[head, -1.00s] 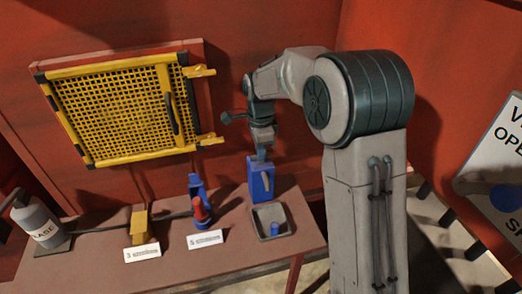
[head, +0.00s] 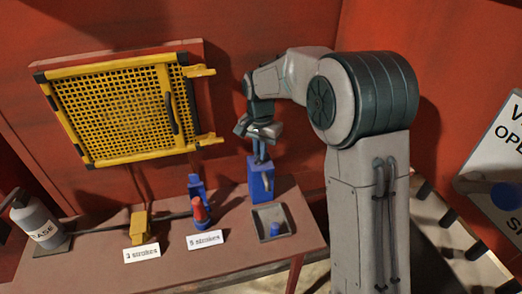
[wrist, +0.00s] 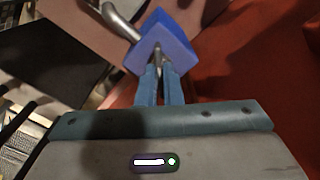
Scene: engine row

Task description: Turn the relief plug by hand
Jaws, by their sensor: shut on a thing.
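The blue block (head: 256,187) stands on the bench, towards its right end, and shows from above in the wrist view (wrist: 165,32). My gripper (head: 260,162) points down onto the top of this block. In the wrist view my two blue-grey fingers (wrist: 158,72) are close together at the near edge of the block. They are shut on a small grey piece, the relief plug (wrist: 158,57), most of which the fingers hide. A bent metal pipe (wrist: 118,20) sticks out from the block's left side in the wrist view.
A grey tray (head: 287,236) with a blue piece in it sits in front of the block. A red-and-blue item (head: 200,213), a yellow block (head: 139,228) and a grey canister (head: 37,221) stand to the left. A yellow mesh guard (head: 115,110) is on the wall behind.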

